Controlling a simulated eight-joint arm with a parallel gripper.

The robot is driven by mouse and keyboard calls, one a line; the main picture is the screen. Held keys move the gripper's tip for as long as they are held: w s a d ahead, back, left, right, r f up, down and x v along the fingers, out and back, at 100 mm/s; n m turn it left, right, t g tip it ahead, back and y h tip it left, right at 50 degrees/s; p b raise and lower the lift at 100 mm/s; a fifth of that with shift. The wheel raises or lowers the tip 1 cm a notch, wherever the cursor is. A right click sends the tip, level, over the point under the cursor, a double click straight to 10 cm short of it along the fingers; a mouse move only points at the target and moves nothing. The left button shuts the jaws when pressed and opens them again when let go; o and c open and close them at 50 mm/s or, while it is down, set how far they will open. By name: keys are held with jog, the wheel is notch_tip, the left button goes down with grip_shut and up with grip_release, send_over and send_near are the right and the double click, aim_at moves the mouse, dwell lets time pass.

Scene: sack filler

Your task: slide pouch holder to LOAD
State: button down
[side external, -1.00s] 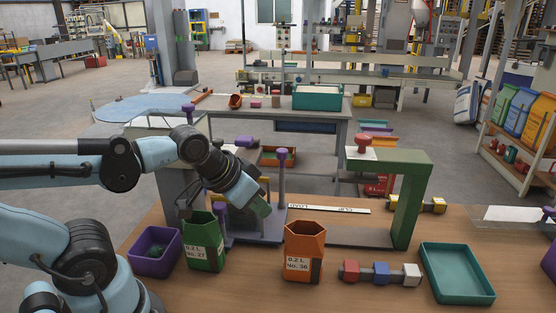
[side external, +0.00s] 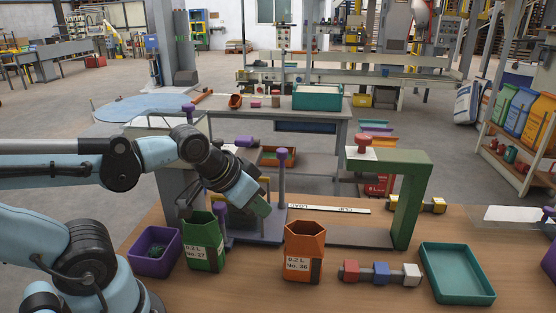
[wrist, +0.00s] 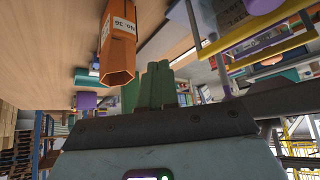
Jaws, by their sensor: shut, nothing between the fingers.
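The pouch holder appears to be the grey-blue plate (side external: 262,236) with upright posts, one of them topped by a purple knob (side external: 282,153). It sits at the left end of a grey track (side external: 360,238). A white strip (side external: 328,208) behind it carries inverted lettering, with LOAD on the left beside the holder and FILL on the right. The shut fingers (wrist: 154,88) also show in the wrist view.
A green pouch (side external: 203,243) and an orange pouch (side external: 304,252) stand in front of the holder. A purple bin (side external: 155,262) is at left. A green arch (side external: 412,190) spans the track's right end. Coloured blocks (side external: 381,272) and a teal tray (side external: 457,272) lie front right.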

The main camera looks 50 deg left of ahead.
jog(key=c, duration=1.8)
grip_release()
jog(key=shift+c, duration=0.2)
jog(key=shift+o, duration=1.1)
jog(key=shift+w+r, duration=0.1)
jog(key=o, duration=0.8)
jog(key=shift+n+y, duration=0.3)
jog(key=shift+n, duration=0.1)
jog(key=w+a+r, duration=0.1)
jog(key=w+r, duration=0.2)
jog(key=w+a+r, duration=0.1)
jog(key=w+r, duration=0.2)
jog(key=r, duration=0.1)
jog(key=w+a+r, duration=0.1)
jog(key=w+r, duration=0.2)
jog(key=r, duration=0.1)
notch_tip(320, 180, up, 4)
jog(key=r+n+g, duration=0.1)
jog(key=n+g, duration=0.6)
jog(key=n, duration=0.3)
send_over(282, 150)
notch_tip(282, 150, down, 13)
jog(key=shift+r, duration=0.2)
grip_shut()
